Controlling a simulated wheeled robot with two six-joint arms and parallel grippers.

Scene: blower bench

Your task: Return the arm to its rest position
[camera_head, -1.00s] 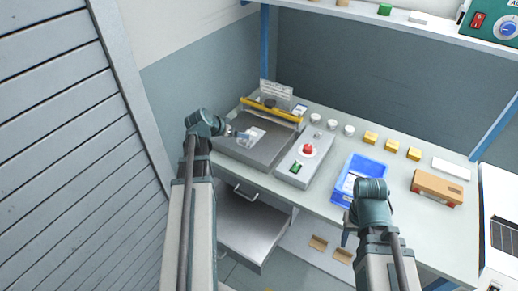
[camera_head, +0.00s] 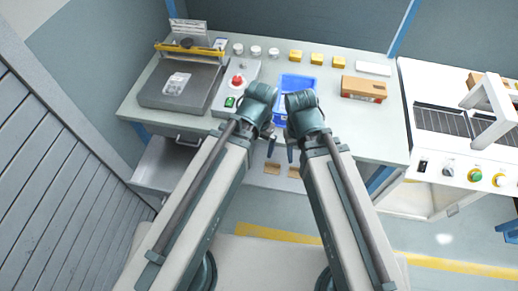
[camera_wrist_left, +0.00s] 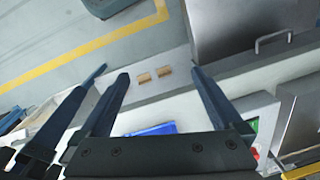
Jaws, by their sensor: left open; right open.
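In the head view my left gripper (camera_head: 268,138) hangs in front of the bench's front edge, just left of my right gripper (camera_head: 292,148). Both point down, mostly hidden behind their own wrists. The left wrist view shows the left gripper (camera_wrist_left: 160,74) with its two dark fingers wide apart and nothing between them. Further dark fingers at the left of that view appear to be my right gripper's. The two arms lie close together, with a narrow gap between the wrists. A clear packet (camera_head: 177,84) lies on the grey sealer (camera_head: 150,95), apart from both grippers.
A blue bin (camera_head: 297,82) stands behind the wrists, partly hidden. A control box (camera_head: 226,97) with a red button, a cardboard box (camera_head: 363,88) and several yellow blocks stand on the bench (camera_head: 385,145). An open drawer (camera_head: 160,165) juts out at left. A white conveyor machine (camera_head: 450,145) stands right.

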